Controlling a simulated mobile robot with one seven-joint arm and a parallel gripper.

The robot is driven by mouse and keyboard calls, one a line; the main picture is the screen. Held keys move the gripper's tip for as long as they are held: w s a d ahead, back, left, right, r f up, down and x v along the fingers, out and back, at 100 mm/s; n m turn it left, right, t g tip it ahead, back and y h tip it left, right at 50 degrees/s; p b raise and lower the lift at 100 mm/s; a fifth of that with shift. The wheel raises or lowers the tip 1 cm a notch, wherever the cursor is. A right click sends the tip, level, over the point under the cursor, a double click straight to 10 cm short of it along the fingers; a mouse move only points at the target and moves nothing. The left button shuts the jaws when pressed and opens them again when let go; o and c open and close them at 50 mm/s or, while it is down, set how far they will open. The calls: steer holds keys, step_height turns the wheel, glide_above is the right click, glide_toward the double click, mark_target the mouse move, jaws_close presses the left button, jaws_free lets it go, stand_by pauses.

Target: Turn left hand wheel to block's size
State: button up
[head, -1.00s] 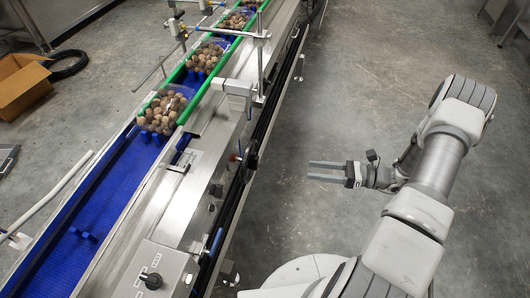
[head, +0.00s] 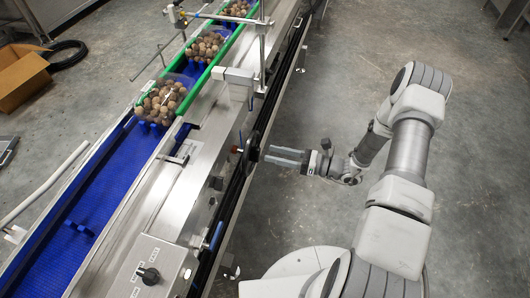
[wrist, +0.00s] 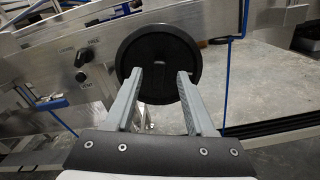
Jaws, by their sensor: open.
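A black round hand wheel (wrist: 158,60) is on the side of the conveyor, straight ahead of my gripper in the wrist view. In the head view the wheel (head: 251,148) shows nearly edge-on on the conveyor's right side. My gripper (head: 270,154) is open and points left at the wheel. In the wrist view its two fingers (wrist: 160,76) overlap the lower part of the wheel's face, with nothing held between them. I cannot tell whether the fingertips touch the wheel. Brown balls in clear clamshell trays (head: 163,98) sit on the belt. I cannot make out which thing is the block.
The blue conveyor belt (head: 75,215) runs between metal sides with a green guide rail (head: 205,78). A control panel with a black knob (head: 150,276) is at the front. A cardboard box (head: 20,75) stands at the far left.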

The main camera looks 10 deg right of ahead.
mark_target(247, 153)
steer(key=shift+x, duration=1.8)
jaws_close()
